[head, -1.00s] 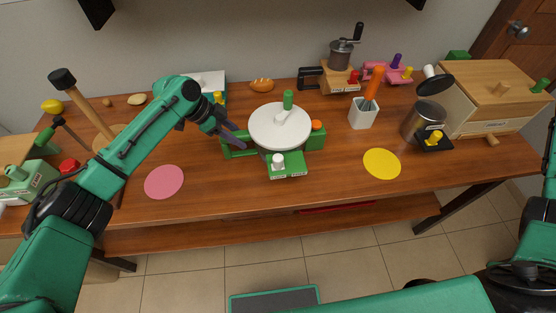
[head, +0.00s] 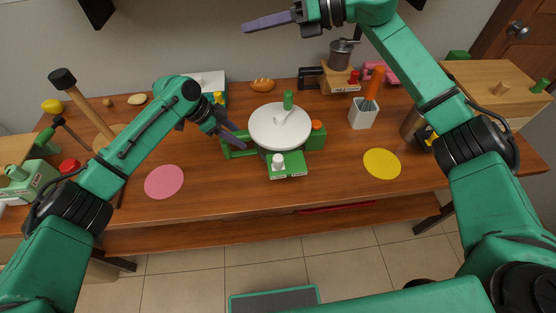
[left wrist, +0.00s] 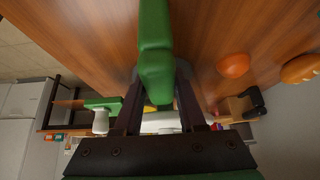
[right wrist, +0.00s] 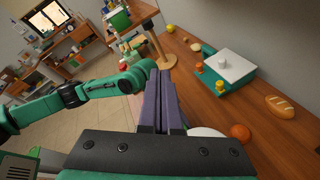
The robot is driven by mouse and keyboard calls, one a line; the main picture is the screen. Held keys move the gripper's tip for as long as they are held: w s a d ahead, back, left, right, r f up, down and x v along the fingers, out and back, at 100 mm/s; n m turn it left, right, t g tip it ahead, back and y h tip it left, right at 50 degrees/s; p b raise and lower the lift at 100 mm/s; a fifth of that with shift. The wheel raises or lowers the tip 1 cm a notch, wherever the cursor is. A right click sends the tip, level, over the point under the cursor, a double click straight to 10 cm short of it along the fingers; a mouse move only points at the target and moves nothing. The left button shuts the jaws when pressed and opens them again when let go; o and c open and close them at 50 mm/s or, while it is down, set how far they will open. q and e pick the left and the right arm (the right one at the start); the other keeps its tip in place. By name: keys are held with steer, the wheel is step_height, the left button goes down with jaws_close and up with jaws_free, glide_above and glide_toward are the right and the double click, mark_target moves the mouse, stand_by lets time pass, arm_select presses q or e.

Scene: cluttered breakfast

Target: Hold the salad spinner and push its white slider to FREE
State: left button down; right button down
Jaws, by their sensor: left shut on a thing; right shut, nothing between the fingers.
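The salad spinner (head: 262,129) stands mid-table, with a round white lid and a green frame. Its white slider (head: 277,161) is an upright knob on the green block (head: 291,169) at the spinner's front. Lettering on that block is too small to read. My left gripper (head: 238,139) is shut on the spinner's green left handle; the handle (left wrist: 155,60) shows between the fingers in the left wrist view. My right gripper (head: 248,25) is shut and empty, held high above and behind the spinner. Its closed fingers (right wrist: 160,95) fill the middle of the right wrist view.
A pink disc (head: 164,182) lies left of the spinner and a yellow disc (head: 381,164) right. My right arm crosses above the table's right side. Table in front of the spinner is clear.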

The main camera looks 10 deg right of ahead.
steer(key=s+a+f+n+g+h, duration=0.3)
steer(key=s+a+f+n+h, duration=0.15)
steer(key=s+f, duration=0.2)
steer(key=n+g+h, duration=0.1)
steer(key=n+h, duration=0.4)
steer(key=h, duration=0.4)
glide_toward(278, 162)
steer(key=w+a+f, duration=0.1)
steer(key=a, duration=0.2)
steer(key=shift+w+a+m, duration=0.1)
steer(key=shift+a+m, duration=0.05)
steer(key=shift+m, duration=0.1)
steer(key=shift+f, duration=0.2)
step_height(278, 162, down, 9)
steer(key=shift+r, duration=0.15)
